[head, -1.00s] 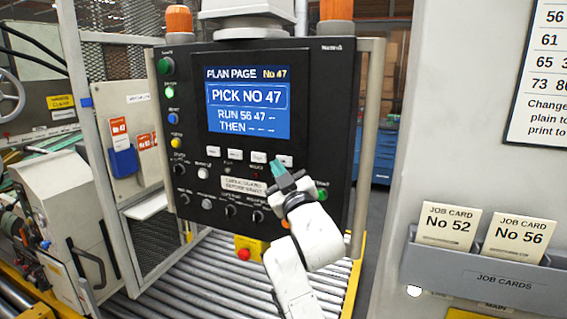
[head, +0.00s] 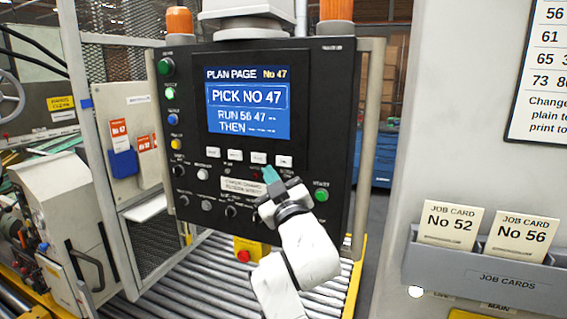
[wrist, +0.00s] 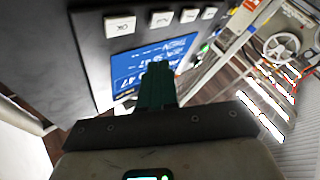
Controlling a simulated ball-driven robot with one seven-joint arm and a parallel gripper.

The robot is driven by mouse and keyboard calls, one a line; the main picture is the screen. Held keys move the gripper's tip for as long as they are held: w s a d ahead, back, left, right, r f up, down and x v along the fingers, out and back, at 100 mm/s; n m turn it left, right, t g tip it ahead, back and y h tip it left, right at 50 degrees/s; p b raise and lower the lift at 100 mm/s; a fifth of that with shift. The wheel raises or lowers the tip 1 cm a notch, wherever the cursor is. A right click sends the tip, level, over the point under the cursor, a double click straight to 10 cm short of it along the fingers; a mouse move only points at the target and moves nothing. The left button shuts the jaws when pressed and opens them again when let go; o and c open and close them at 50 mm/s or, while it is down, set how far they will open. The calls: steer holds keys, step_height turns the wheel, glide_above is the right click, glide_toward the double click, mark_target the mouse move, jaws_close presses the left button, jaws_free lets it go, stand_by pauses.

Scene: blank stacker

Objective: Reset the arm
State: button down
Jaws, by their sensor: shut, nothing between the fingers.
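My gripper (head: 270,174) is in front of the lower right part of the black control panel (head: 330,120) in the head view. Its teal fingers are together with nothing between them, and they point up and to the left, just below the row of white buttons (head: 235,155). In the wrist view the shut fingers (wrist: 157,85) stand out against the blue screen (wrist: 140,62), with white buttons at the top. The screen in the head view (head: 248,98) reads "PICK NO 47" and "RUN 56 47". My white forearm hides part of the panel's lower edge.
A grey rack (head: 480,270) on the right wall holds job cards No 52 (head: 449,222) and No 56 (head: 521,237). A roller conveyor (head: 200,285) runs below the panel. A mesh guard (head: 115,60) and a machine stand at left.

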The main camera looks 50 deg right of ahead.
stand_by(0.4)
steer(key=s+a+f+g+y, duration=0.2)
steer(key=s+f+g, duration=0.1)
steer(key=f, duration=0.7)
steer(key=s+a+f+m+g+y, duration=0.1)
steer(key=s+a+f+g+y, duration=0.15)
steer(key=f, duration=0.65)
steer(key=s+a+f+g+y, duration=0.1)
steer(key=s+a+f+g, duration=0.25)
steer(key=f, duration=0.65)
steer(key=s+a+f+g+y, duration=0.1)
steer(key=s+a+f+g, duration=0.1)
steer(key=s+f, duration=0.3)
steer(key=s+a+f+g+y, duration=0.1)
steer(key=s+a+f+g, duration=0.2)
steer(key=s, duration=0.8)
steer(key=s+a+f+g+y, duration=0.2)
steer(key=s+f+g, duration=0.2)
steer(key=s+f, duration=0.3)
steer(key=shift+s+a, duration=0.4)
steer(key=shift+s, duration=0.2)
